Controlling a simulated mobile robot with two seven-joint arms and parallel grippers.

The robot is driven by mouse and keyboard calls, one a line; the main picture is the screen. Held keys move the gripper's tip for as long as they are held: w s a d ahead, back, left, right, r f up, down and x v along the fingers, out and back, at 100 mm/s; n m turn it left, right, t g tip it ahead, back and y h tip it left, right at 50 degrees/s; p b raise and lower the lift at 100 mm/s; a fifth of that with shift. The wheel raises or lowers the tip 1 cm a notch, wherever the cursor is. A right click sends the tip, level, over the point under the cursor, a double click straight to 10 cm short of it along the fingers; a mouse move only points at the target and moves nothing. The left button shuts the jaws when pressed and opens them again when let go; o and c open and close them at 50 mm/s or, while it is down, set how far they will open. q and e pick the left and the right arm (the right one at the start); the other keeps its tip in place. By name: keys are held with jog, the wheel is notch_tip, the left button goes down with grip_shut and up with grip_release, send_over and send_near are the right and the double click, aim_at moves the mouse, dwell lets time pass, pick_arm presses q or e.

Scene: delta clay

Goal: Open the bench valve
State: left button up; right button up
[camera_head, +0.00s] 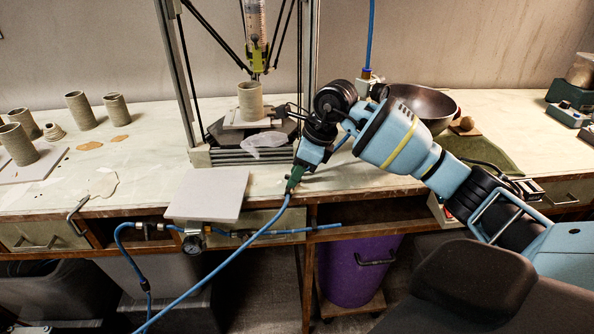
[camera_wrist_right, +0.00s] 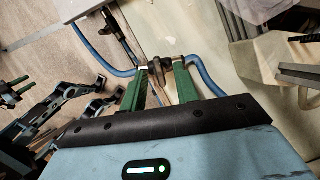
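My right gripper (camera_head: 294,180) reaches down to the bench's front edge, its green fingers close to the upper end of a blue hose (camera_head: 240,240). In the right wrist view, the green fingers of my right gripper (camera_wrist_right: 159,78) stand apart. A small dark in-line fitting, which looks like the bench valve (camera_wrist_right: 158,70), lies between or just beyond the fingertips, with blue hose on both sides. I cannot tell whether a finger touches it. In the head view the fingers and arm mostly hide it. My left gripper is not in view.
A delta clay printer (camera_head: 180,90) with a clay cylinder (camera_head: 250,100) stands behind the gripper. A white board (camera_head: 208,195) lies at the bench front, above a gauge (camera_head: 192,244). A dark bowl (camera_head: 435,103) is behind my arm. A purple bin (camera_head: 355,270) stands below.

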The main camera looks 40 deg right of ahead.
grip_shut()
jog(key=shift+n, duration=0.3)
jog(key=n, duration=0.2)
jog(key=shift+w+n, duration=0.1)
jog(key=shift+n, duration=0.2)
jog(key=n+g+b, duration=0.1)
jog(key=n, duration=0.3)
jog(key=shift+n+y, duration=0.3)
jog(key=n+g+b, duration=0.1)
jog(key=n, duration=0.4)
jog(key=shift+w+n, duration=0.15)
jog(key=shift+n, duration=0.15)
jog(key=n+b, duration=0.1)
jog(key=n, duration=0.3)
jog(key=shift+n+g, duration=0.3)
